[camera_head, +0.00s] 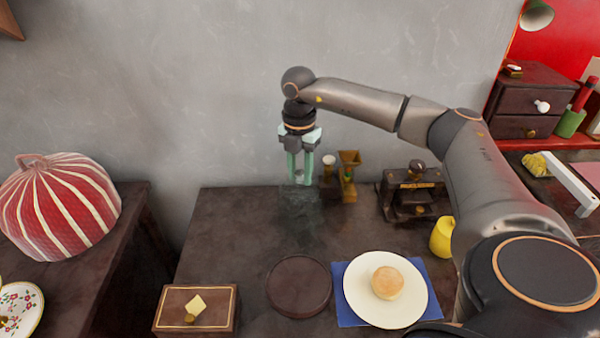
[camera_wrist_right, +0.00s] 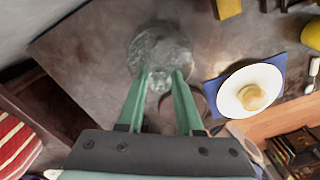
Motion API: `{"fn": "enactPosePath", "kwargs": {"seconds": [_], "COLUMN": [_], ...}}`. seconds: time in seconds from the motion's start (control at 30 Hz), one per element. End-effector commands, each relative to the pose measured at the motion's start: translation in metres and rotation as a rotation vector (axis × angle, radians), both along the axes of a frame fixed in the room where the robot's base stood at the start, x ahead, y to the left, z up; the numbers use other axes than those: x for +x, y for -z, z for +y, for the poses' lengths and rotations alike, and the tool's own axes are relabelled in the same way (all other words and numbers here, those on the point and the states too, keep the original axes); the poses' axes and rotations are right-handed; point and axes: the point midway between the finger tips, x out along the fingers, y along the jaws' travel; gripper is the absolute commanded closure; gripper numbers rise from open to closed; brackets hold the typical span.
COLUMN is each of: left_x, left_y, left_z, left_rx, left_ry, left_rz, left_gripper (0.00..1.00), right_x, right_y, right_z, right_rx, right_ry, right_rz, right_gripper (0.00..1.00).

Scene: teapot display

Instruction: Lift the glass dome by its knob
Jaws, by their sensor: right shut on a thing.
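The glass dome (camera_head: 301,212) is clear and hard to see against the dark table. It hangs below my right gripper (camera_head: 300,181), whose green fingers point down and are shut on its knob. In the right wrist view the dome (camera_wrist_right: 158,45) shows beyond the fingertips, with the round knob (camera_wrist_right: 160,81) between the fingers of the right gripper (camera_wrist_right: 163,76). A round dark board (camera_head: 299,287) lies bare nearer the front, apart from the dome. I cannot tell exactly how high the dome is above the table. My left gripper is out of view.
A white plate with a bun (camera_head: 388,282) sits on a blue napkin right of the board. A dark box (camera_head: 196,308) stands front left. A small brass-topped grinder (camera_head: 349,176), a dark machine (camera_head: 413,193) and a yellow jug (camera_head: 442,237) stand to the right.

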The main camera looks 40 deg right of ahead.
Motion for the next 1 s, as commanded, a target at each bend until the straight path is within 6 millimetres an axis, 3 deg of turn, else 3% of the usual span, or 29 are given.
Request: {"fn": "enactPosePath", "kwargs": {"seconds": [0.2, 1.0], "left_x": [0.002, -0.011], "left_y": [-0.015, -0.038], "left_z": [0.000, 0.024], "left_rx": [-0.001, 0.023], "left_ry": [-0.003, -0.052], "left_rz": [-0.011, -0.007], "left_gripper": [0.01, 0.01], "right_x": [0.002, 0.003], "right_y": [-0.020, -0.070], "right_z": [0.000, 0.000], "right_rx": [0.001, 0.002], "right_ry": [0.001, 0.001], "right_rz": [-0.009, -0.013], "right_gripper": [1.00, 1.00]}}
